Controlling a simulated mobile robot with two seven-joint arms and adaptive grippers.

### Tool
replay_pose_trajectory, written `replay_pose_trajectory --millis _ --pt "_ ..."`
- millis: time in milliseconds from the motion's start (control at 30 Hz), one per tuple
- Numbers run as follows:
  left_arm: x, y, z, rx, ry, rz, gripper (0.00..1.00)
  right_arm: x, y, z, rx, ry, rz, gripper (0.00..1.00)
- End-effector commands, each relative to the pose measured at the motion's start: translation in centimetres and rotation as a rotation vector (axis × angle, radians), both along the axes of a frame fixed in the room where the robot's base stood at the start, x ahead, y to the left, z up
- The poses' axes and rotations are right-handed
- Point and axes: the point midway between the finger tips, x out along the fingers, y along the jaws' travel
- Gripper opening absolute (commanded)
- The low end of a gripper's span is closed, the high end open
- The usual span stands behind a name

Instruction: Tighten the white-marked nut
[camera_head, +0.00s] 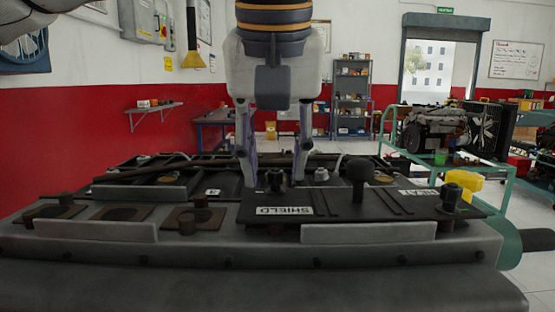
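My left gripper (273,182) comes down from the top middle over the engine trainer (365,258). Its two grey fingers are apart, and no held object shows between them. A dark nut or stud (275,180) stands between the fingertips in the picture, with gaps on both sides; I cannot tell whether the tips are level with it. Just behind and right, a paler nut-like piece (321,175) shows. I cannot make out for certain which nut bears the white mark. My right gripper is not in view.
A black plate labelled SHIELD (350,205) carries an upright dark knob (360,180). Other dark studs (187,222) stand to the left. A yellow block (465,182) is at the right. A green cart (495,170) with an engine stands behind right.

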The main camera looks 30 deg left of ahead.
Motion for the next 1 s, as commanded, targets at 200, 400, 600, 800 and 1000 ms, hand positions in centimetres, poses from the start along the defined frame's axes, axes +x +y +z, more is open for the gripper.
replay_pose_trajectory --millis 200,400,600,800,1000 --pt "0.16 0.07 -0.39 0.001 -0.002 -0.001 0.36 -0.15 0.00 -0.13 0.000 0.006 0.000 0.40" --pt "0.14 0.06 -0.33 0.001 -0.002 -0.001 0.09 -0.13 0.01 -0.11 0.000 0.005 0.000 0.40" --pt "0.13 0.07 -0.34 0.001 -0.002 -0.001 0.00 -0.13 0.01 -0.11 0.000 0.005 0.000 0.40" --pt "0.10 0.12 -0.32 0.000 -0.001 -0.026 0.00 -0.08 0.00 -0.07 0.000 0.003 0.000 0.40" --pt "0.01 0.21 -0.31 0.000 -0.002 -0.125 0.00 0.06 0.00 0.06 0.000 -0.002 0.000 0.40"
